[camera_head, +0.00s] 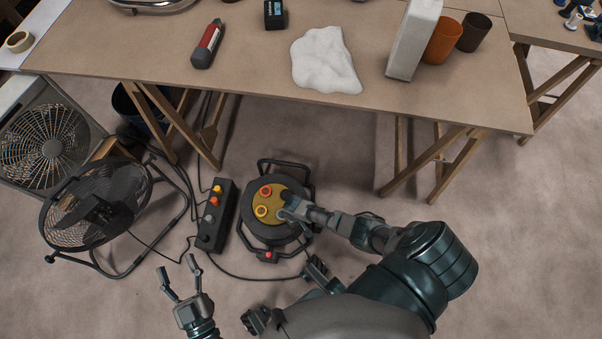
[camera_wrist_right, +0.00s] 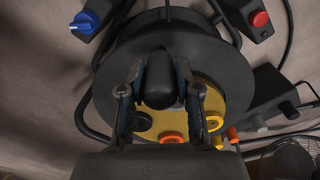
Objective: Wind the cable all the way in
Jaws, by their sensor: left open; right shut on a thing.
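The cable reel (camera_head: 268,234) stands on the floor below the table, a black drum with a yellow face and several coloured sockets. My right gripper (camera_head: 287,203) is at the reel's face. In the right wrist view my right gripper (camera_wrist_right: 160,95) is shut on the black crank knob (camera_wrist_right: 158,75) in front of the drum (camera_wrist_right: 235,75). A black cable (camera_head: 240,275) lies on the floor, curving left of and below the reel. My left gripper (camera_head: 180,279) is open and empty above the floor, left of and below the reel.
A control box (camera_head: 215,213) with coloured buttons is just left of the reel. A black fan (camera_head: 95,208) and a box fan (camera_head: 45,145) stand further left, with cables around them. Floor at right is clear.

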